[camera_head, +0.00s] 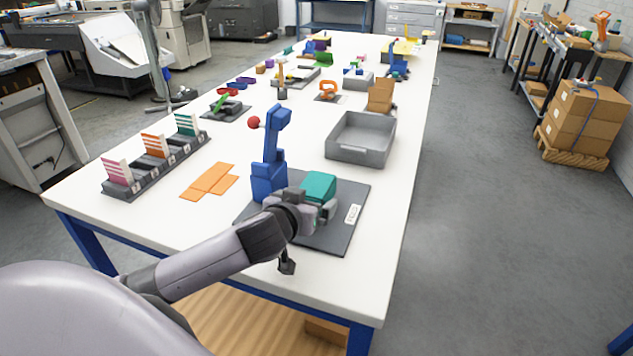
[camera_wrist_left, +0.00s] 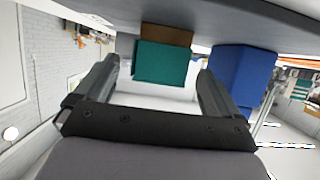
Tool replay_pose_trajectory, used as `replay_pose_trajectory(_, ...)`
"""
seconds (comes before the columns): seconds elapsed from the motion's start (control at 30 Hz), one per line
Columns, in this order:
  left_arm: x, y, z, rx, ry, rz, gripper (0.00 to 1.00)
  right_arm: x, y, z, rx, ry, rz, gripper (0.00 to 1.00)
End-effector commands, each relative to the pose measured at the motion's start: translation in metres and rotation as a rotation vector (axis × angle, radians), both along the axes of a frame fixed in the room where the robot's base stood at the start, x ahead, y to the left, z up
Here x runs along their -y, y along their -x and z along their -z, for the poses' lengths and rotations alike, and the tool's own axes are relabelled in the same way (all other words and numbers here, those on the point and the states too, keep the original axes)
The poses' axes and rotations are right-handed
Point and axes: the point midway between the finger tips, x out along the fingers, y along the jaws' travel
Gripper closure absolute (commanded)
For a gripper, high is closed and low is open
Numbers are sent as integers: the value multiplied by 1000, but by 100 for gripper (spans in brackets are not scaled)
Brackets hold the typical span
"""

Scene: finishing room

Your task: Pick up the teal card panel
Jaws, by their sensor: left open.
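The teal card panel (camera_head: 318,187) is on the dark grey board (camera_head: 335,232), beside the blue upright device (camera_head: 268,178) with a red ball on its lever. My left gripper (camera_head: 322,210) is low over the board, just in front of the panel, and partly hides it. In the left wrist view the teal panel (camera_wrist_left: 160,63) shows between the two open fingers, with a brown piece (camera_wrist_left: 167,35) against it. The fingers look apart from it; the exact gap cannot be told. The blue device (camera_wrist_left: 240,75) is close to the right-hand finger there. My right gripper is not in view.
A grey bin (camera_head: 361,138) stands behind the board. Orange card pieces (camera_head: 210,181) lie flat to the left. A rack (camera_head: 155,170) with pink, orange and teal striped cards stands further left. The white table (camera_head: 383,255) is clear along its right edge.

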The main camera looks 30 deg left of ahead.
Motion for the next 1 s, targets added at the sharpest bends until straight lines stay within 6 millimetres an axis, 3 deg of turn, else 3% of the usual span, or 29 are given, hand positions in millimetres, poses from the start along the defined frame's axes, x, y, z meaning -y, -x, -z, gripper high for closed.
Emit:
replay_pose_trajectory(0.13,-2,-10,4,0,0,1,3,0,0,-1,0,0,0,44)
replay_pose_trajectory(0.4,-2,-11,6,-1,1,1,3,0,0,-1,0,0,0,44)
replay_pose_trajectory(0.43,-2,-11,5,-1,1,1,6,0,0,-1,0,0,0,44)
replay_pose_trajectory(0.6,-2,-11,5,-1,1,1,60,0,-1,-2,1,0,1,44)
replay_pose_trajectory(1.0,-2,-12,1,2,1,1,61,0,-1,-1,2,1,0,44)
